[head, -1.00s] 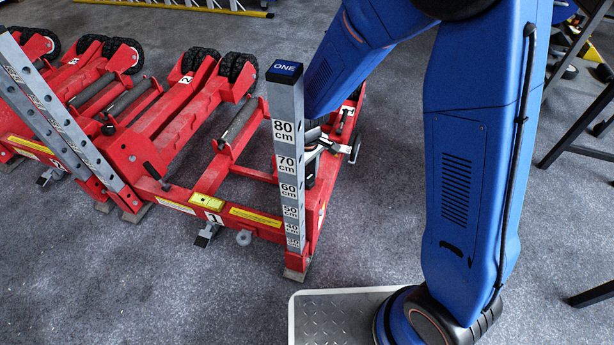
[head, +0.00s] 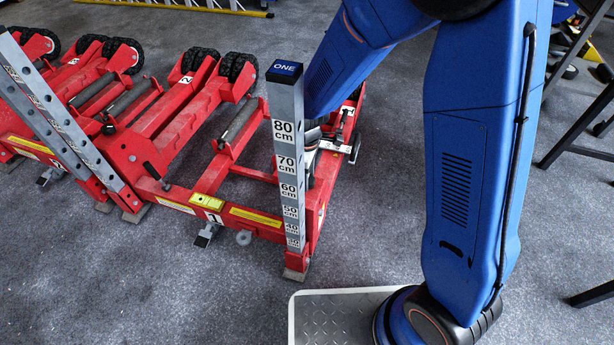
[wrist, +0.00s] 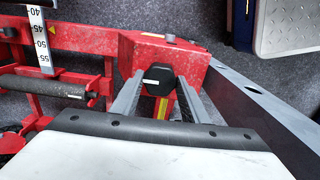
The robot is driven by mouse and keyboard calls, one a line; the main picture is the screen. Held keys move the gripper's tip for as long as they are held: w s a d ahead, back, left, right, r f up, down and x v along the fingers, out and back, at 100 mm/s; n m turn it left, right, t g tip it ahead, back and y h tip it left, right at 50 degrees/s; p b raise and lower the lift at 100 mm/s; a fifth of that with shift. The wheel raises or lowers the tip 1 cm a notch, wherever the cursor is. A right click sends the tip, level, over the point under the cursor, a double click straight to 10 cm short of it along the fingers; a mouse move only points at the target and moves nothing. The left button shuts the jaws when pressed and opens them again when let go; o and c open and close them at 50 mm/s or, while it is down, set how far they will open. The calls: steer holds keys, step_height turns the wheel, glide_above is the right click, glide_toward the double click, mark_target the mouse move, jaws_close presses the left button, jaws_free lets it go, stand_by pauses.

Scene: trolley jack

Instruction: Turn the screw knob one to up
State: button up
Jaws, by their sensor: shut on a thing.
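The screw knob (wrist: 161,76) is a black, many-sided knob with a white mark on its left part, on a red end block of the jack, in the wrist view. My gripper (wrist: 158,88) has its two grey fingers on either side of the knob and is shut on it. In the head view the red trolley jack numbered 1 (head: 263,222) stands on the carpet, with an upright grey post marked ONE (head: 287,155). The knob and my fingertips are hidden there behind the post and my arm.
A grey tread-plate platform (head: 340,315) lies at the front. Dark stand legs (head: 575,130) are at the right. The front left floor is clear.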

steer(key=o, duration=1.1)
steer(key=shift+r, duration=0.15)
step_height(320, 180, up, 17)
steer(key=shift+r, duration=0.1)
